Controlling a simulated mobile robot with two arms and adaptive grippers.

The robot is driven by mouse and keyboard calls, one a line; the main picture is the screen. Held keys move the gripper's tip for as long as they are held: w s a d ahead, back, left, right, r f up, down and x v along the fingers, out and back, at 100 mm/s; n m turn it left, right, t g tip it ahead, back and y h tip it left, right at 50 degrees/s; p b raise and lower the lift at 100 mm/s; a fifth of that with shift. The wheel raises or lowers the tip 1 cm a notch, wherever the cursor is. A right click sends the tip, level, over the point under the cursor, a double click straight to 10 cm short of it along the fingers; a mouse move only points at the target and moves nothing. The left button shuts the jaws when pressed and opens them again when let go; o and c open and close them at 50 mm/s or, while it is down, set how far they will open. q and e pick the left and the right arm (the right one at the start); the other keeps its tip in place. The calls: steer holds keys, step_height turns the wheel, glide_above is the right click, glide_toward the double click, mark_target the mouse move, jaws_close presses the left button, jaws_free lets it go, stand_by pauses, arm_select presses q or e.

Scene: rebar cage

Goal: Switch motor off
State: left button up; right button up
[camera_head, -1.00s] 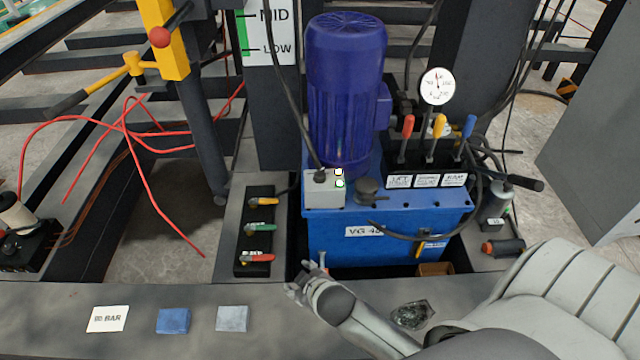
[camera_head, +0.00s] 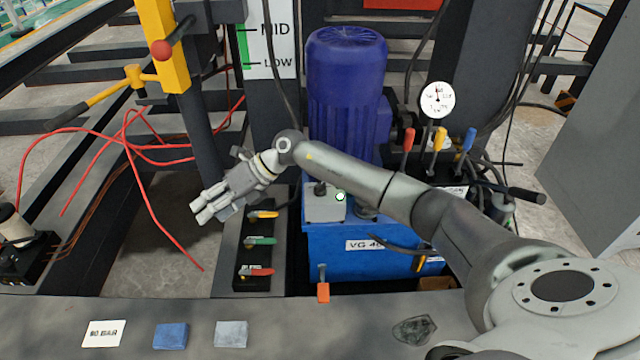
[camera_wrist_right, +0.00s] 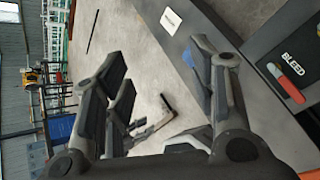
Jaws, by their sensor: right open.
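The blue motor (camera_head: 346,85) stands upright on the blue power unit (camera_head: 335,250). A grey switch box (camera_head: 322,207) sits at its base, with one small round pale button or lamp (camera_head: 340,197) showing at its right edge. My right forearm crosses just above the box and hides its top edge and the motor's lower part. My right gripper (camera_head: 203,209) is open and empty, left of the box and above the valve panel's left edge. Its spread fingers (camera_wrist_right: 160,75) also show in the right wrist view. My left gripper is not in view.
A valve panel (camera_head: 246,272) has yellow, green and red handles. Red, yellow and blue levers (camera_head: 438,138) stand right of the motor below a gauge (camera_head: 437,99). An orange-ended handle (camera_head: 323,292) is in front. A white card (camera_head: 105,333) and blue block (camera_head: 171,335) lie on the front ledge.

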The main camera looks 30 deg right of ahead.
steer(key=d+g+h, duration=0.2)
steer(key=d+h, duration=0.3)
steer(key=d, duration=0.7)
steer(key=g+h, duration=0.2)
steer(key=h, duration=0.3)
glide_toward(320, 184)
steer(key=f+b, duration=0.1)
steer(key=f, duration=0.7)
steer(key=shift+s+a+f+b, duration=0.1)
steer(key=shift+s+f+b, duration=0.1)
steer(key=shift+f+b, duration=0.2)
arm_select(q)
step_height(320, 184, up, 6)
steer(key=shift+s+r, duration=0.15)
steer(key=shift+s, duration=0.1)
arm_select(e)
steer(key=shift+f, duration=0.55)
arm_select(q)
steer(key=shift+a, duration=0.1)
arm_select(e)
steer(key=c, duration=1)
steer(key=shift+c, duration=0.2)
